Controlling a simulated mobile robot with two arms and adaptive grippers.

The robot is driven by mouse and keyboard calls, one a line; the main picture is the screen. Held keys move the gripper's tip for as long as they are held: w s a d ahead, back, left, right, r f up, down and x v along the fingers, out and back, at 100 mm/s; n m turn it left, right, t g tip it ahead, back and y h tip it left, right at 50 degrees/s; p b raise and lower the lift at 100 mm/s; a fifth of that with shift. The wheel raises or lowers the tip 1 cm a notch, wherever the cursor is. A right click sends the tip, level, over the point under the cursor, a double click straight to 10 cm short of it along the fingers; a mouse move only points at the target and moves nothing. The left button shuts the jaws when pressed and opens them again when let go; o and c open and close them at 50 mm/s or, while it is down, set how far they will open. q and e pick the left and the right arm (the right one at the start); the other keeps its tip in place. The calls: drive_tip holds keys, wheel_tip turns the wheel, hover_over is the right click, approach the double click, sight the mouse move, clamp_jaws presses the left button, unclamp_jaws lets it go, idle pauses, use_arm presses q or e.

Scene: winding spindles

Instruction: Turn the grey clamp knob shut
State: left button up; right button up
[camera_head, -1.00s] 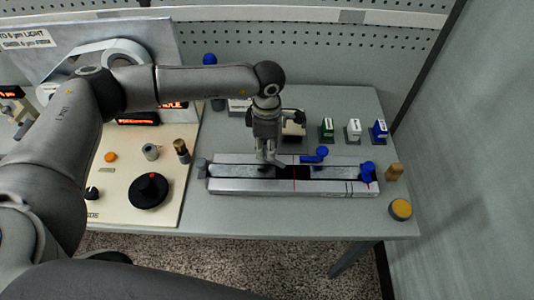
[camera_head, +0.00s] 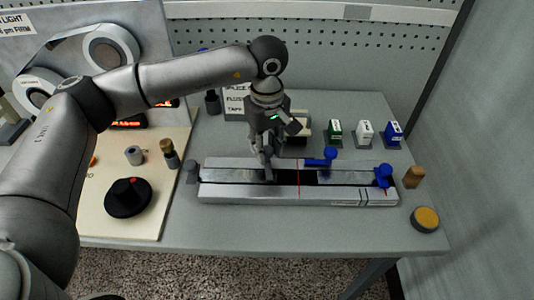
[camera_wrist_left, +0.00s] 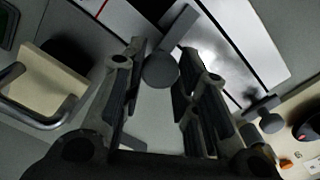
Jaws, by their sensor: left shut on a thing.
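The grey clamp knob (camera_wrist_left: 160,70), with its flat grey lever, sits between the fingers of my left gripper (camera_wrist_left: 156,88) in the left wrist view. In the head view my left gripper (camera_head: 267,160) points down at the left-middle part of the long silver fixture (camera_head: 235,190). It is shut on the knob, which it mostly hides there. My right gripper is not in view.
A blue clamp knob (camera_head: 330,154) stands to the right on the fixture, and another blue knob (camera_head: 383,175) at its right end. A grey knob (camera_head: 192,172) is at the left end. Green, white and blue blocks stand behind. The front table strip is clear.

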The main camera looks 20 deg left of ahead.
sight(267, 149)
use_arm(q)
drive_tip(key=shift+m+b, duration=0.6)
drive_tip(key=shift+m, duration=0.3)
drive_tip(key=shift+r, duration=0.1)
drive_tip(key=o, duration=1.1)
drive_tip(key=shift+c, duration=0.2)
wheel_tip(267, 149, up, 12)
